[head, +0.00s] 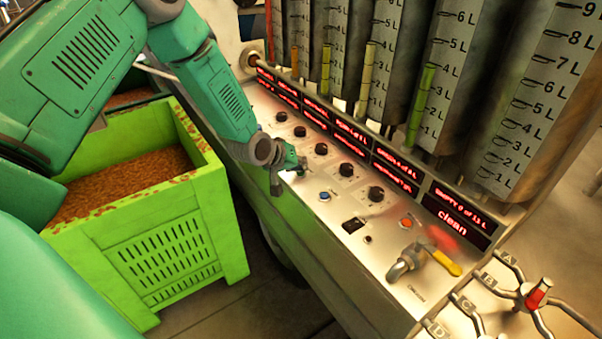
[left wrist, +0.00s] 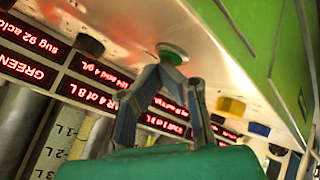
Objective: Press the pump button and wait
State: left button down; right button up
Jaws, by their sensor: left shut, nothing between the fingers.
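My left gripper (head: 288,170) is shut and empty at the left edge of the steel control panel (head: 330,178). In the left wrist view its fingertips (left wrist: 168,72) are at a round green button (left wrist: 173,52); I cannot tell whether they touch or press it. The gripper hides this button in the head view. A blue button (head: 324,196) and an orange-red button (head: 406,222) are farther along the panel. Button labels are too small to read, so I cannot tell which is the pump button. My right gripper is not in view.
Red-lit displays (head: 458,214) and black knobs (head: 346,169) line the panel below several graduated tanks (head: 545,95). A yellow-handled valve (head: 446,262) and pipes with a red handle (head: 537,294) are at the lower right. A green crate (head: 170,255) of brown material stands left of the panel.

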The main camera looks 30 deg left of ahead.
pick_arm(q)
jog(key=shift+f, duration=0.2)
dwell(0.5)
jog(key=shift+r+p, duration=0.45)
jog(key=shift+r, duration=0.35)
jog(key=shift+r+p, duration=1.9)
jog(key=shift+r, duration=0.65)
